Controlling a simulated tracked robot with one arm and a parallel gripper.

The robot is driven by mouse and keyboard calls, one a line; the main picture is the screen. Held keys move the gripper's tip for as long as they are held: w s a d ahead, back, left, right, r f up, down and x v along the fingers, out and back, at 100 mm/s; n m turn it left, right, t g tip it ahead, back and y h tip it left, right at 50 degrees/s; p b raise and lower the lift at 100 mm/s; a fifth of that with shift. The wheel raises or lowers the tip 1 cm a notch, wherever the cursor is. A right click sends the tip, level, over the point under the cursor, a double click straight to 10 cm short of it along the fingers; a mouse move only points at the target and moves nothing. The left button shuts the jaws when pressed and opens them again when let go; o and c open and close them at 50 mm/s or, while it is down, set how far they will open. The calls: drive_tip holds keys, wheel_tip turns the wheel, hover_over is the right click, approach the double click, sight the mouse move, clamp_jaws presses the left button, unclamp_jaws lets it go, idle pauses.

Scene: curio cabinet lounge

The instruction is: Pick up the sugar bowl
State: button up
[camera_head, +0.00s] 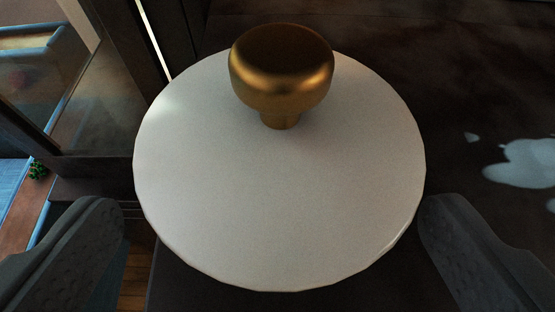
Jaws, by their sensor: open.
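A round white disc (275,200) with a brass-coloured knob (281,75) fills the middle of the view, seen from above; it looks like the lid of the sugar bowl. The bowl's body below it is hidden. My gripper (270,235) is open, with one dark finger at the lower left and the other at the lower right. The disc lies between and beyond the fingertips. The right fingertip appears close to the disc's edge; I cannot tell whether it touches.
A dark surface (470,80) with pale patches spreads to the right. On the left are dark framed panels (95,90) and a small green plant (38,171). A strip of wooden floor (137,270) shows at the lower left.

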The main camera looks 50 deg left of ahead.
drive_tip(key=shift+w+p+x, duration=0.25)
drive_tip(key=shift+p+x, duration=0.5)
drive_tip(key=shift+x, duration=1.9)
drive_tip(key=shift+d+r, duration=0.1)
drive_tip(key=shift+r, duration=0.1)
drive_tip(key=c, duration=1.2)
